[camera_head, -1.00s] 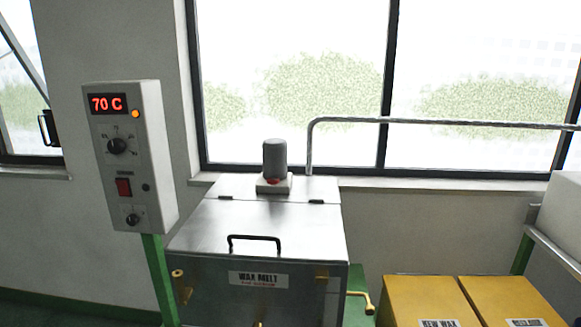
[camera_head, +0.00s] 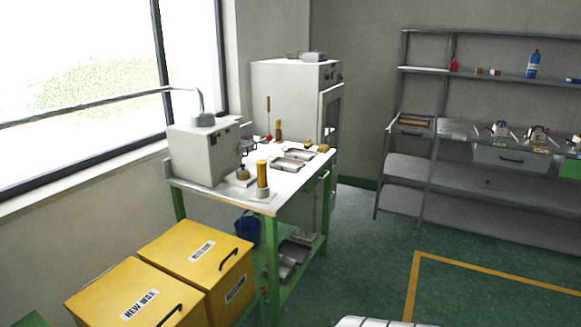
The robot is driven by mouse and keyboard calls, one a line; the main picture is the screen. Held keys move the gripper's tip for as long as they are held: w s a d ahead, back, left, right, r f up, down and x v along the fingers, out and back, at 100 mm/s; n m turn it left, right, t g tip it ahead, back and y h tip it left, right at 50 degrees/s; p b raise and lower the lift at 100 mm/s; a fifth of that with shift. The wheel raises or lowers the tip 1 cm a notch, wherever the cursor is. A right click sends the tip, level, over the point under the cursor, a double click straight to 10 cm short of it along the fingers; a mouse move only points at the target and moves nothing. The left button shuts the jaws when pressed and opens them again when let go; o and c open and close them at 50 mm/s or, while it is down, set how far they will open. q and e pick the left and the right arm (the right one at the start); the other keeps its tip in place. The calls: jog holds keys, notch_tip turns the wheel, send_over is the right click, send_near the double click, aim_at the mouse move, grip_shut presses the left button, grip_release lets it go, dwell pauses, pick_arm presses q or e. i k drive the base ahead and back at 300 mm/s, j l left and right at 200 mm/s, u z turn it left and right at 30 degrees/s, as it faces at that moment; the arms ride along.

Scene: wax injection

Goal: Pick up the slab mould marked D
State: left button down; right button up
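No slab mould with a readable D shows in the camera_head view. Two shallow metal pans (camera_head: 287,163) lie on the white-topped bench, and they may be moulds. More grey metal pans (camera_head: 290,262) sit low under the bench. Any letters on them are too small to read. Neither of my grippers is in view.
The white-topped bench (camera_head: 215,191) carries a grey machine (camera_head: 205,152). Two yellow bins (camera_head: 195,250) stand in front, left of a blue bucket (camera_head: 247,229). A white cabinet (camera_head: 290,95) and metal shelving (camera_head: 440,185) stand behind. Green floor (camera_head: 375,255) is open at centre right.

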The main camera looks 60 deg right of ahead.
aim_at(282, 163)
jog(key=z, duration=2.05)
jog(key=i+l+u, duration=0.2)
jog(key=u, duration=0.45)
jog(key=i+l+u, duration=0.1)
jog(key=l, duration=0.2)
jog(key=i+l+u, duration=0.25)
jog(key=l, duration=0.4)
jog(key=i+l+u, duration=0.1)
jog(key=i+l, duration=0.15)
jog(key=l, duration=0.15)
jog(key=i+l+u, duration=0.1)
jog(key=l, duration=0.25)
jog(key=i+l+u, duration=0.15)
jog(key=l, duration=0.2)
